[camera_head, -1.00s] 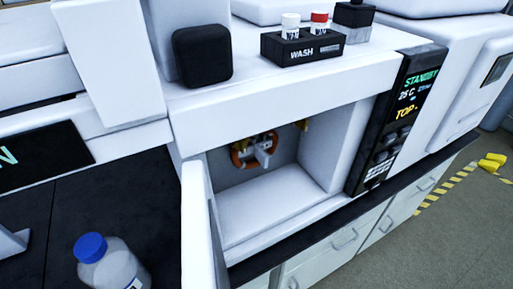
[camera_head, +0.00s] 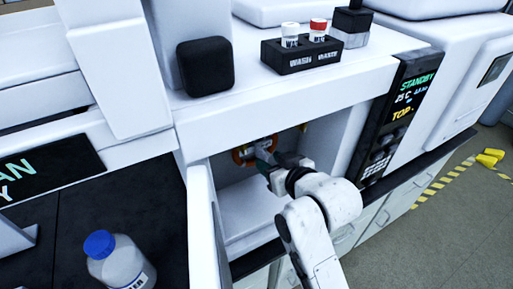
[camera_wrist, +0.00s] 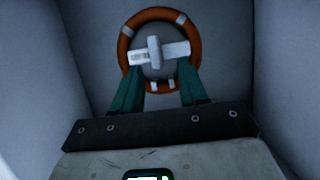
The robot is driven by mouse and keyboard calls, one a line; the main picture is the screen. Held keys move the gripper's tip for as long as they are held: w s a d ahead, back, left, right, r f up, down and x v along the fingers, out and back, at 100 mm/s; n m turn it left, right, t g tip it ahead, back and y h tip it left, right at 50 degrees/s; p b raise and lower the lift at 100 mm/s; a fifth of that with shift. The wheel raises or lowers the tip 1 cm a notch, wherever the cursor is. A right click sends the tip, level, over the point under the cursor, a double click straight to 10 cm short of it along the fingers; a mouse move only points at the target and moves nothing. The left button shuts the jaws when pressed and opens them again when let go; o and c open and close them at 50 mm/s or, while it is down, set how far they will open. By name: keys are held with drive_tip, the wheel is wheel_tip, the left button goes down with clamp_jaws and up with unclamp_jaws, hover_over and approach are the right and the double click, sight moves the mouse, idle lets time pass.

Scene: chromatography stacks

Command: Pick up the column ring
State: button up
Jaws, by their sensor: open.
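The column ring (camera_wrist: 132,26) is an orange-brown hoop with pale clips, set against the back wall inside the open compartment. In the head view the ring (camera_head: 239,155) is partly hidden behind my gripper (camera_head: 264,158). A pale crossbar with a white label spans the ring's middle in the wrist view. My gripper (camera_wrist: 160,82) has two green fingers, open and apart. They point at the ring's lower half, and the fingertips overlap its lower sides in the picture. I cannot tell whether they touch it. Nothing is visibly held.
The compartment's side walls, floor and top edge enclose my gripper. Its open door (camera_head: 203,225) stands at the left. A black WASH rack (camera_head: 300,55) with vials sits on top. A blue-capped bottle (camera_head: 122,265) stands on the dark bench at lower left.

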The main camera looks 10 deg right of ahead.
sight(267, 157)
drive_tip(key=shift+p+x, duration=0.35)
drive_tip(key=shift+x, duration=2.35)
drive_tip(key=shift+d, duration=0.15)
drive_tip(key=shift+c, duration=0.4)
clamp_jaws()
